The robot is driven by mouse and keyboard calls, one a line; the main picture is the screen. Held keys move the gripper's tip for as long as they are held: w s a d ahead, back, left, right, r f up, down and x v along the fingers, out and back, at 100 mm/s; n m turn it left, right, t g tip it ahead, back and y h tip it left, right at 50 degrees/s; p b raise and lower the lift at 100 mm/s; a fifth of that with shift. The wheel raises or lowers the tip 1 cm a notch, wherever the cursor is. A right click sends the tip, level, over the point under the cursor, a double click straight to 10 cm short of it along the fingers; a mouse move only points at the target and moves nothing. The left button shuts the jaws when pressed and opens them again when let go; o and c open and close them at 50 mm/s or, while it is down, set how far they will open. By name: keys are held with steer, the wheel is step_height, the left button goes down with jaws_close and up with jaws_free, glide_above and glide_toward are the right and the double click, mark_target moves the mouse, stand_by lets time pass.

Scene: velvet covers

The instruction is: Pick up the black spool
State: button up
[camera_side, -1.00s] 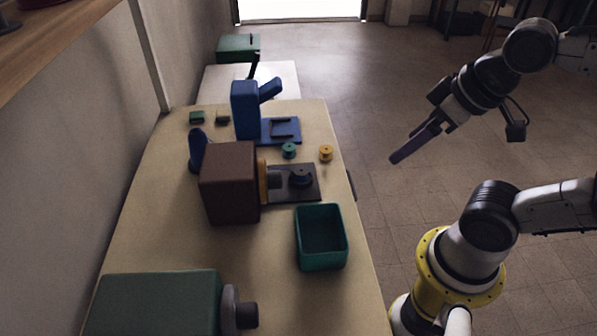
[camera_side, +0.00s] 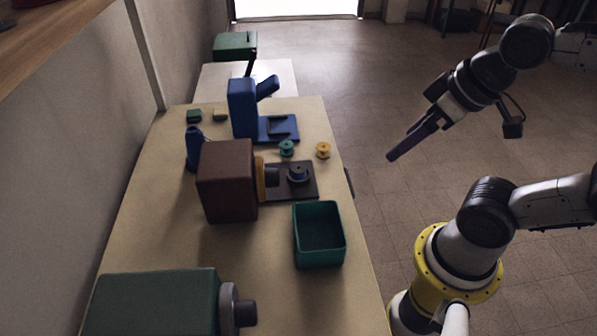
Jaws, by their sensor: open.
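A dark spool (camera_side: 299,174), black to dark blue, sits on a dark flat plate (camera_side: 308,191) beside the brown machine block (camera_side: 226,182). A teal-green spool (camera_side: 286,148) and a yellow spool (camera_side: 323,150) stand apart on the table behind the plate. My gripper (camera_side: 393,156) is raised in the air over the floor, right of the table edge, clear of all the spools. Its long dark fingers point down and left, open, and no object shows in them.
A teal open bin (camera_side: 319,260) stands near the table's right edge, in front of the plate. A blue machine (camera_side: 243,108) is at the back, and a green machine (camera_side: 150,303) at the front left. A dark blue upright object (camera_side: 194,148) stands behind the brown block.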

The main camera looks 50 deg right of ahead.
steer(key=w+r+m, duration=0.5)
steer(key=w+m, duration=0.2)
steer(key=w, duration=0.1)
steer(key=m+g, duration=0.5)
glide_above(299, 168)
step_height(299, 168, down, 10)
steer(key=shift+g, duration=0.3)
steer(key=f, duration=1.2)
steer(key=shift+w+d+f, duration=0.2)
steer(key=shift+w+d, duration=0.05)
steer(key=shift+w, duration=0.05)
steer(key=shift+s+a+f, duration=0.15)
steer(key=shift+f, duration=1.3)
steer(key=shift+s+a+f, duration=0.1)
steer(key=shift+f, duration=1.35)
